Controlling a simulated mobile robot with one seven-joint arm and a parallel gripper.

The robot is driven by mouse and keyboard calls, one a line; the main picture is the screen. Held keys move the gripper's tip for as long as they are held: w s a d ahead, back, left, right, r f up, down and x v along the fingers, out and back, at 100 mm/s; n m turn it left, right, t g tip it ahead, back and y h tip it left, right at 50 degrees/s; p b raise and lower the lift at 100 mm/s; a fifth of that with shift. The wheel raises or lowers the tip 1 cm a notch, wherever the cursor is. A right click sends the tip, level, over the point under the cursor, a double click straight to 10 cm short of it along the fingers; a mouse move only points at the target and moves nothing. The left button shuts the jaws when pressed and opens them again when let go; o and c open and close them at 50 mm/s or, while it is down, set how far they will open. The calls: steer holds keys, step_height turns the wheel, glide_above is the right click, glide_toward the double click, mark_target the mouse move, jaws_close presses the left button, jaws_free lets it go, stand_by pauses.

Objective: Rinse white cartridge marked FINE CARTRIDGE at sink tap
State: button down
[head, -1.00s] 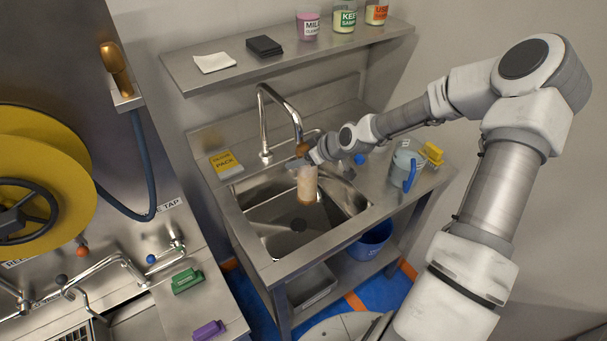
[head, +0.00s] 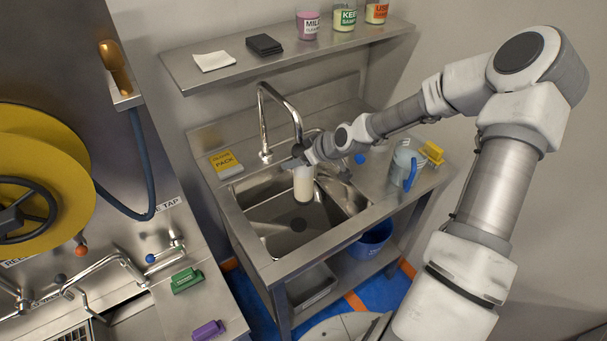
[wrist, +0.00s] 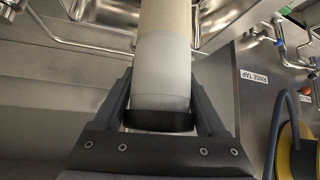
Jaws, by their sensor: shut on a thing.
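A pale cylindrical cartridge (head: 303,187) hangs upright over the sink basin (head: 285,242), below the end of the curved tap (head: 264,115). My gripper (head: 303,166) is shut on its upper end. In the wrist view the cartridge (wrist: 163,62) stands between the two fingers of my gripper (wrist: 162,95), with a dark band at the held end. It looks whitish near the fingers and more beige farther off. No marking can be read on it. I cannot make out a water stream.
A yellow-labelled pack (head: 225,163) lies left of the sink. A grey jug with a blue handle (head: 407,165) and a yellow object (head: 432,152) stand to the right. A shelf (head: 190,73) with jars runs above. A blue bucket (head: 371,243) sits below.

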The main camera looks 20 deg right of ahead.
mark_target(299, 179)
steer(key=shift+s+a, duration=0.25)
steer(key=shift+s, duration=1)
steer(key=shift+s+a, duration=0.25)
steer(key=shift+s, duration=0.95)
steer(key=shift+s+a, duration=0.25)
steer(key=shift+s, duration=1)
steer(key=s+a+r+p, duration=0.1)
steer(key=s+r+p, duration=0.3)
steer(key=s, duration=0.1)
